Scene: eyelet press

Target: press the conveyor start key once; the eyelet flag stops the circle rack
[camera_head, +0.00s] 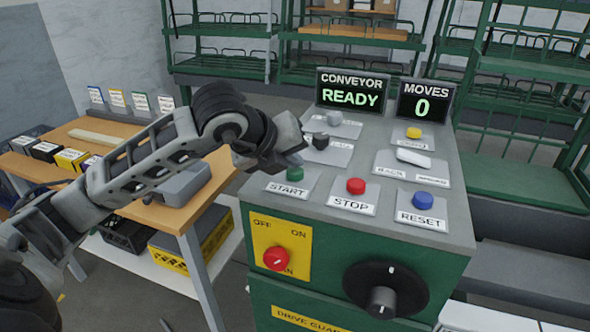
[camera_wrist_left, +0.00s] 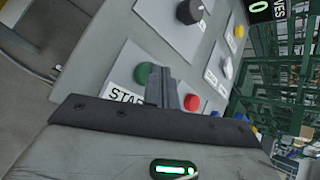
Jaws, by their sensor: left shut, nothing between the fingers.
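The green START key (camera_head: 295,174) sits at the left of the front row on the grey console top, above its START label. It also shows in the left wrist view (camera_wrist_left: 143,74), just beyond my fingers. My left gripper (camera_head: 298,157) is shut and empty, its fingertips above and close to the START key; I cannot tell whether they touch it. The fingertips also show in the left wrist view (camera_wrist_left: 170,92). The conveyor display (camera_head: 352,91) reads READY and the moves display (camera_head: 423,102) reads 0. No eyelet flag or circle rack can be made out.
A red STOP key (camera_head: 356,186) and a blue RESET key (camera_head: 423,200) stand right of START. A yellow key (camera_head: 414,132), a white rocker (camera_head: 413,158) and dark knobs sit behind. A wooden table (camera_head: 160,215) is at left; green racks (camera_head: 530,140) stand behind.

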